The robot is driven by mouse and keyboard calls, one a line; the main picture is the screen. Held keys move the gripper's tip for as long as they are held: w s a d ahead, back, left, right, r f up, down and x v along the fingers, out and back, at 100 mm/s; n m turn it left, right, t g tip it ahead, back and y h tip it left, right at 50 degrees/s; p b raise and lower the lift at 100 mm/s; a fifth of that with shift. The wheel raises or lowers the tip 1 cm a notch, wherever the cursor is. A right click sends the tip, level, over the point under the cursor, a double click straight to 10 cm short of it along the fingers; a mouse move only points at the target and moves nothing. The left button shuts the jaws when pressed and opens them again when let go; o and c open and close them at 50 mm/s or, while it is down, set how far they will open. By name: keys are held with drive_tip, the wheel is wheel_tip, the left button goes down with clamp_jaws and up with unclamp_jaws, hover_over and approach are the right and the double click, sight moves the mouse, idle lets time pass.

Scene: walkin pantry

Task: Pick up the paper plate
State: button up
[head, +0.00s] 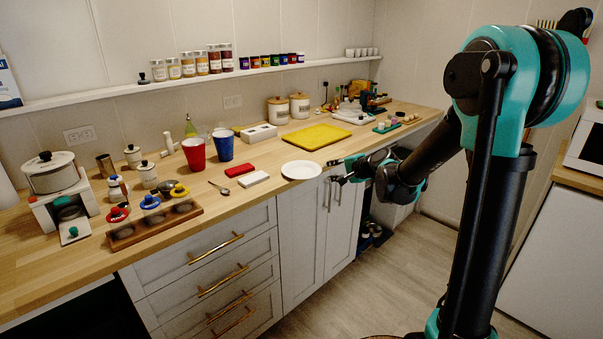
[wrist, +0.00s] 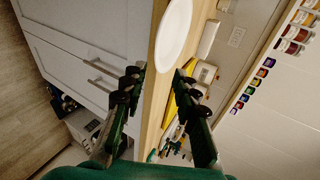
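The white paper plate (head: 301,170) lies flat near the front edge of the wooden counter in the head view. In the wrist view the plate (wrist: 173,34) shows at the top, just beyond the fingertips. My gripper (head: 338,170) is right of the plate in the head view, at the counter's front edge. In the wrist view my gripper (wrist: 158,75) has its two fingers spread apart with nothing between them. The plate appears apart from the fingers.
A yellow tray (head: 317,137) lies behind the plate. A white block (head: 253,179) and a red block (head: 239,170) lie to its left, with a spoon (head: 219,188). Red (head: 194,153) and blue (head: 223,145) cups stand farther back. Cabinets (head: 305,235) are below the counter edge.

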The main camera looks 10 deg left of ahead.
sight(317, 174)
drive_tip(key=x, duration=0.5)
drive_tip(key=shift+s+a+f, duration=0.1)
drive_tip(key=shift+a+f, duration=0.2)
drive_tip(key=shift+f, duration=0.1)
drive_tip(key=shift+x, duration=0.75)
clamp_jaws()
